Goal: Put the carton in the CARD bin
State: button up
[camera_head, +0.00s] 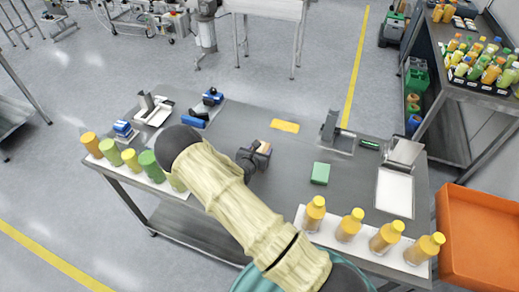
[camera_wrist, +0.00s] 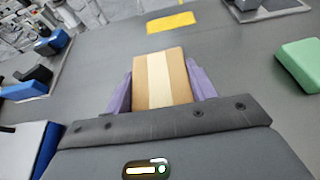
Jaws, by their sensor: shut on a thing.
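The carton (camera_wrist: 158,75) is a small brown box with a pale tape stripe down its top. My gripper (camera_wrist: 160,88) is shut on it, with one purple finger along each side. In the head view my gripper (camera_head: 254,156) is over the middle of the grey table (camera_head: 235,190), and the carton (camera_head: 264,148) shows at its tip. I cannot tell whether the carton touches the table. An orange bin (camera_head: 480,235) stands on the right beyond the table's edge. No CARD label is readable on it.
A yellow card (camera_head: 285,126) lies beyond my gripper, and a green block (camera_head: 320,173) lies to its right. Several orange bottles (camera_head: 350,226) stand at the front right. Several bottles (camera_head: 130,160) stand at the left edge. Blue devices (camera_head: 195,118) are at the back left.

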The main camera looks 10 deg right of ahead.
jog(key=shift+f, duration=0.15)
jog(key=o, duration=1)
jog(key=shift+w+r, duration=0.1)
jog(key=shift+r, duration=0.15)
jog(key=shift+s+a, duration=0.15)
jog(key=shift+s, duration=0.1)
jog(key=b+v, duration=0.2)
jog(key=v, duration=0.9)
jog(key=shift+s+a+r+b, duration=0.1)
jog(key=shift+s+a+b, duration=0.1)
jog(key=shift+b, duration=0.2)
